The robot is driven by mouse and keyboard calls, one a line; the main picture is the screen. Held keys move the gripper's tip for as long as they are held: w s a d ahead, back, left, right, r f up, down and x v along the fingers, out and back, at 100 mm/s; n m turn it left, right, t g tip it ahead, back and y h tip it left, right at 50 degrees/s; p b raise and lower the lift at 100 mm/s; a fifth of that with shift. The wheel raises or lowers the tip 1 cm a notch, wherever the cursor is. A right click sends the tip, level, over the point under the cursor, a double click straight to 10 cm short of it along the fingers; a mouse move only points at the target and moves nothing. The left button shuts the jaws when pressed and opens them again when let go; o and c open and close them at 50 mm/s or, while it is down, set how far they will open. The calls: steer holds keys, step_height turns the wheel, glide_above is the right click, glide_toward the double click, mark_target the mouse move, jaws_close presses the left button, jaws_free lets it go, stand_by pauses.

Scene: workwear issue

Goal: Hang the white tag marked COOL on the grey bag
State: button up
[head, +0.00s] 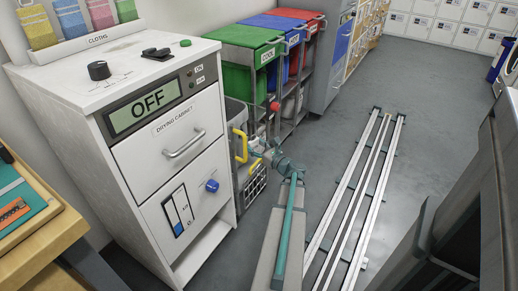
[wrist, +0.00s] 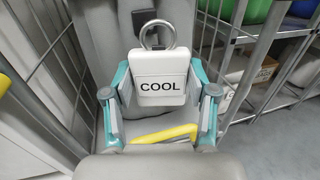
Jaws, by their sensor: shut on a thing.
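The white tag (wrist: 161,80) marked COOL has a metal ring (wrist: 157,34) at its top. My gripper (wrist: 158,92) is shut on the tag's sides, its label facing the wrist camera. In the wrist view a grey form (wrist: 105,28), which looks like the grey bag, stands behind the tag between wire walls. A dark piece (wrist: 151,20) shows on it behind the ring. I cannot tell whether the ring touches anything. In the head view my gripper (head: 258,150) is beside the wire cart, and the tag is too small to make out.
Yellow handles (head: 240,146) show at the wire cart (head: 254,185), close to my gripper. The drying cabinet (head: 165,150) stands left, its display reading OFF. Bins with green (head: 240,36), blue and red lids stand behind. Floor rails (head: 355,190) run at right over otherwise clear floor.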

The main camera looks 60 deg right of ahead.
steer(key=shift+w+a+f+b, duration=0.15)
steer(key=shift+w+b, duration=0.2)
steer(key=shift+w, duration=1.5)
steer(key=shift+w+f, duration=0.2)
steer(key=shift+w, duration=0.25)
steer(key=o, duration=1.1)
